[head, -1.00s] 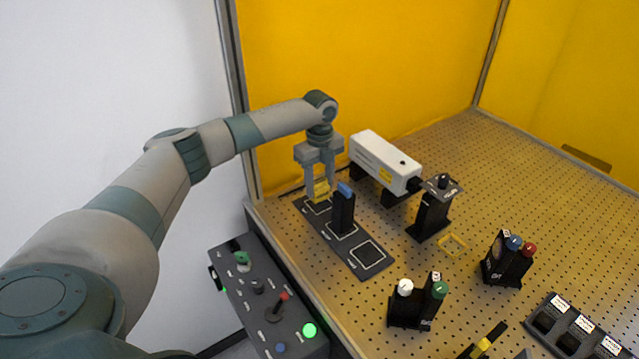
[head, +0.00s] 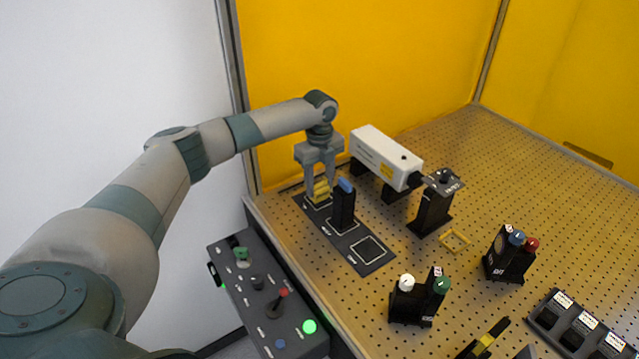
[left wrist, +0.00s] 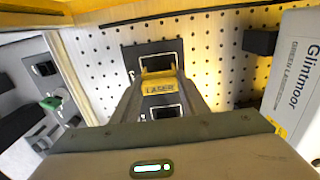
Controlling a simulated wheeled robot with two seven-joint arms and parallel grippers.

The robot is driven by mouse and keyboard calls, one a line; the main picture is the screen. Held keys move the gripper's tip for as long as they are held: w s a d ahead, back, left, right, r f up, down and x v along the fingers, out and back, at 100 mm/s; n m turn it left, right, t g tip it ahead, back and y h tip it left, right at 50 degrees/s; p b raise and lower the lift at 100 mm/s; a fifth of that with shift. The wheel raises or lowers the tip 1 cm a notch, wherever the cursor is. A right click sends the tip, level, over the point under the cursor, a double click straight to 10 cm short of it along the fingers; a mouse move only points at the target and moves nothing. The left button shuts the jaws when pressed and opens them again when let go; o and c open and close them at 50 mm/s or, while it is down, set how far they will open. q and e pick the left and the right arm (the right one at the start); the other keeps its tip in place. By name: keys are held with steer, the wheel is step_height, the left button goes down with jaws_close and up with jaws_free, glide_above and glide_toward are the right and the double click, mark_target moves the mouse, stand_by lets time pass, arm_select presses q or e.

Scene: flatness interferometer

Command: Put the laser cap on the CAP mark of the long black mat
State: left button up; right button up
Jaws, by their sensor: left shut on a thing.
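The laser cap (head: 320,191) is a small yellow piece. My left gripper (head: 319,188) is shut on it, pointing down over the far-left end of the long black mat (head: 387,254). The left wrist view shows the cap (left wrist: 159,86) with a dark "LASER" label, between the fingers and over the mat (left wrist: 133,52). White outlined squares show on the mat on both sides of it. The cap is at or just above the mat; I cannot tell if it touches. The mark under it is hidden, and the mat's lettering is too small to read. My right gripper is out of view.
A black post with a blue top (head: 343,204) stands on the mat, close beside the gripper. The white laser housing (head: 384,157) is just right. A black stand (head: 433,208) and knobbed blocks (head: 418,299) are farther right. A control box (head: 268,303) is at front left.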

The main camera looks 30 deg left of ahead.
arm_select(q)
steer(key=shift+f, duration=0.3)
steer(key=o, duration=0.9)
steer(key=shift+r, duration=0.15)
steer(key=shift+r+p, duration=3.25)
steer(key=shift+r, duration=0.1)
